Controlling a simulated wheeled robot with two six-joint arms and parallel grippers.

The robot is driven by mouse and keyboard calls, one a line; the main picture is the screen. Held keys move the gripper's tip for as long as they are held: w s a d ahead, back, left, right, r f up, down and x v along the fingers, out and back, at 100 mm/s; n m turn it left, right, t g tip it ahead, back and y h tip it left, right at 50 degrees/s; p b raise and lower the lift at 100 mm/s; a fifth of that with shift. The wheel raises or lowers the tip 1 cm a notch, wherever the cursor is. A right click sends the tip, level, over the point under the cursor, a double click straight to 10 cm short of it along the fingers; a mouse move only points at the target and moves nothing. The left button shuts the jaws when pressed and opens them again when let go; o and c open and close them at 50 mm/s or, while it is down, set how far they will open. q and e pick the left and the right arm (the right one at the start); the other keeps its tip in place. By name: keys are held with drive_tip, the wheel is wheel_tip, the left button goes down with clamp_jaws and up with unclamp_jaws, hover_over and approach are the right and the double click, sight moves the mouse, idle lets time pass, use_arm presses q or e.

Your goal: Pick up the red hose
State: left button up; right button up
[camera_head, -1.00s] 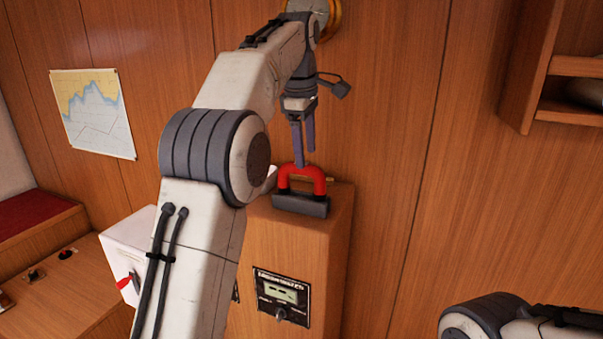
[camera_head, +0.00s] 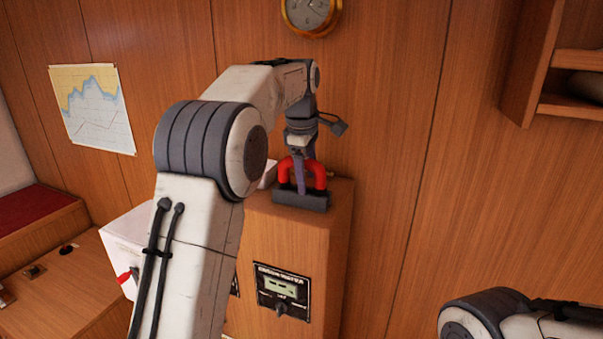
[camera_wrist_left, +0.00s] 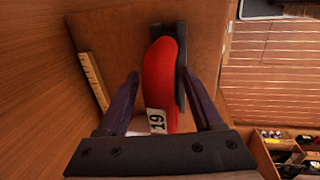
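The red hose (camera_head: 319,174) is a thick upright arch in a dark grey base block (camera_head: 315,202), standing on top of a wooden cabinet (camera_head: 338,215). In the left wrist view, the hose (camera_wrist_left: 160,85) shows from above with a white "19" label. My left gripper (camera_head: 300,185) points down over the hose. The left wrist view shows its fingers (camera_wrist_left: 162,75) apart, one on each side of the hose. I cannot tell whether the right-hand finger touches the hose or the base. My right gripper is outside the frames; only part of my right arm shows.
A wood-panelled wall stands close behind the cabinet, with a round brass clock (camera_head: 311,12) above. A small wooden ruler-like strip (camera_wrist_left: 94,80) lies on the cabinet top. A white box (camera_head: 122,250) stands left, and a wall shelf (camera_head: 570,105) hangs right.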

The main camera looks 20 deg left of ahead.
use_arm(q)
clamp_jaws()
drive_tip(key=shift+r, duration=0.4)
wheel_tip(320, 180, up, 3)
drive_tip(key=shift+w+r, duration=0.1)
drive_tip(key=w+d+r+p, duration=0.2)
drive_tip(key=d+r+p, duration=0.3)
drive_tip(key=d, duration=0.6)
wheel_tip(320, 180, up, 2)
drive_tip(key=shift+w+d+p, duration=0.15)
drive_tip(key=shift+d+p, duration=0.1)
drive_tip(key=shift+p, duration=0.15)
